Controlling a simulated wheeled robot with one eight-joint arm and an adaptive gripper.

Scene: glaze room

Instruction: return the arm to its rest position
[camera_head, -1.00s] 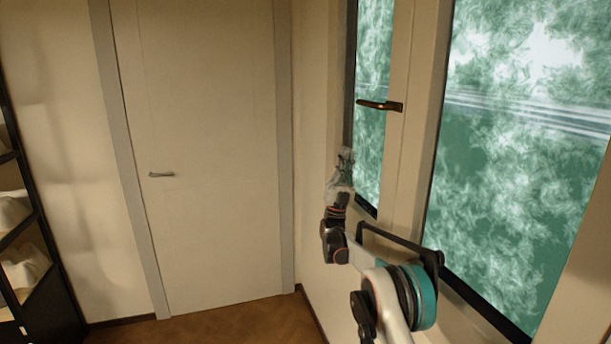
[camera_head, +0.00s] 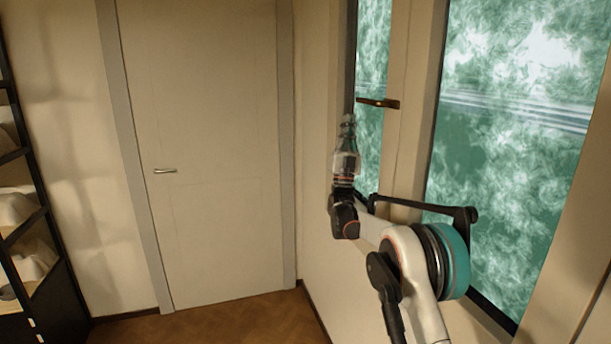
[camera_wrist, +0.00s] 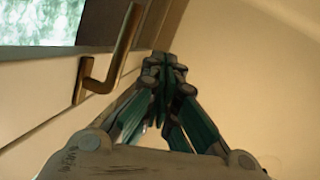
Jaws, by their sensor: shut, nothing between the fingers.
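My gripper (camera_head: 348,122) points up in the head view, in front of the strip of wall and the window frame. It is at about the height of the window handle (camera_head: 378,103) and to its left. In the wrist view my gripper (camera_wrist: 163,62) has its fingertips together, with nothing between them. The window handle (camera_wrist: 125,45) shows there to the left of the fingers, with a gap in the picture. My arm rises from the lower right of the head view and is bent at the elbow.
A closed white door (camera_head: 210,160) with a lever handle (camera_head: 165,170) stands left of my arm. A dark shelf (camera_head: 40,215) with pale items is at the left edge. Windows (camera_head: 510,150) fill the right side. The wooden floor (camera_head: 240,325) before the door is clear.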

